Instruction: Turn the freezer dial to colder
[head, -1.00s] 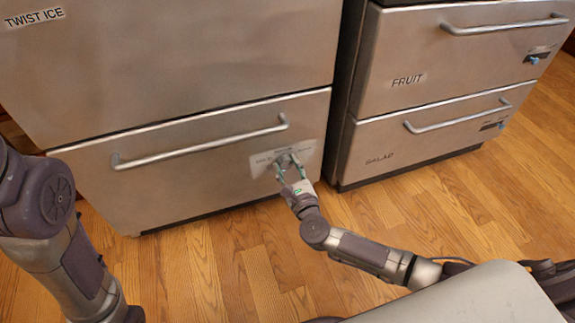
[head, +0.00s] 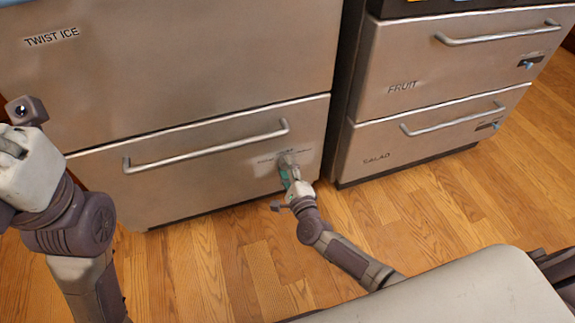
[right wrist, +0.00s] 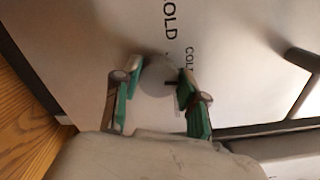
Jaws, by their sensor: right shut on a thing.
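The freezer dial is a pale round knob (right wrist: 157,73) on the lower steel drawer front, with a short dark mark by its edge in the right wrist view. My right gripper (right wrist: 158,80) has its green-padded fingers on either side of the dial and is shut on it. In the head view my right gripper (head: 286,162) reaches the drawer's lower right and hides most of the dial. "COLD" lettering (right wrist: 170,20) stands beside the dial, with smaller, partly cut-off lettering near it. My left arm stands at the left edge of the head view; its fingers are out of frame.
The lower drawer has a long bar handle (head: 205,148) left of the dial. A "TWIST ICE" front (head: 180,70) is above it. Fruit (head: 440,70) and salad (head: 430,138) drawers stand to the right across a dark gap. The wooden floor (head: 430,215) is clear.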

